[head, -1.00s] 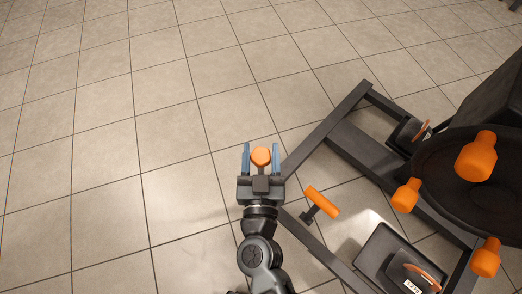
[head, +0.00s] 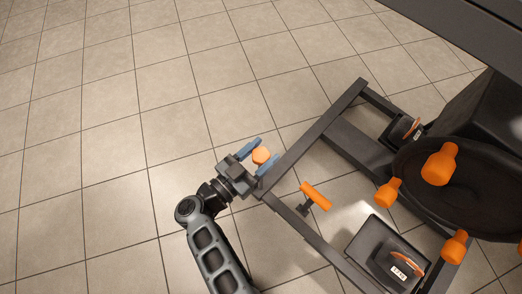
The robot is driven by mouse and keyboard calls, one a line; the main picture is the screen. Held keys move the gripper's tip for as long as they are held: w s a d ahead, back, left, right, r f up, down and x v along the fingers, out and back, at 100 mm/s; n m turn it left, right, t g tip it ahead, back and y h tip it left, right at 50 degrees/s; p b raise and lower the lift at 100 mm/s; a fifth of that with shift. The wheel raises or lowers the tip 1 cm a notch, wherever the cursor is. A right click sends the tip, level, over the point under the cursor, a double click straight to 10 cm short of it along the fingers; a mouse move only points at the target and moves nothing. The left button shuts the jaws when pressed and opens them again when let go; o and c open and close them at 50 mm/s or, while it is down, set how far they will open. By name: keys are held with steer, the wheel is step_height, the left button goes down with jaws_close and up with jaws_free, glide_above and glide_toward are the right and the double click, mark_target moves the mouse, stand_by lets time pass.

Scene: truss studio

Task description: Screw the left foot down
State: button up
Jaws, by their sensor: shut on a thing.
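The left foot's orange knob (head: 261,155) sits at the left corner of a dark metal base frame (head: 318,133). My gripper (head: 259,154) reaches it from the lower left, with one blue finger on either side of the knob. It is shut on the knob. The foot's lower part and its contact with the floor are hidden from this view.
Weights with orange handles (head: 404,262), a round dark part with orange knobs (head: 440,164) and a dark overhead beam (head: 470,35) lie right. Tiled floor at left is clear.

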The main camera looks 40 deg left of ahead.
steer(key=m+g+h+b, duration=0.1)
steer(key=m+h+b, duration=0.1)
steer(key=m+g+h+b, duration=0.1)
steer(key=h+b, duration=0.1)
steer(key=h, duration=0.1)
steer(key=m+g+h+b, duration=0.1)
steer(key=m+h+b, duration=0.1)
steer(key=h, duration=0.1)
steer(key=shift+a+f+m, duration=0.1)
steer(key=shift+f+m, duration=0.2)
steer(key=shift+w+r+m+g+h+b, duration=0.1)
steer(key=shift+r+m+g+h+b, duration=0.1)
steer(key=shift+m+g+h+b, duration=0.85)
steer(key=shift+w+d+r+m+g+h, duration=0.1)
steer(key=shift+w+d+m+g+h, duration=0.1)
steer(key=shift+m+g+h, duration=0.25)
steer(key=shift+w+d+m+g+h, duration=0.1)
steer(key=shift+w+d+g+h, duration=0.1)
steer(key=shift+h, duration=0.3)
steer(key=shift+o, duration=0.3)
steer(key=shift+a+r, duration=0.15)
steer(key=o, duration=0.8)
steer(key=shift+w, duration=0.1)
steer(key=shift+o, duration=0.4)
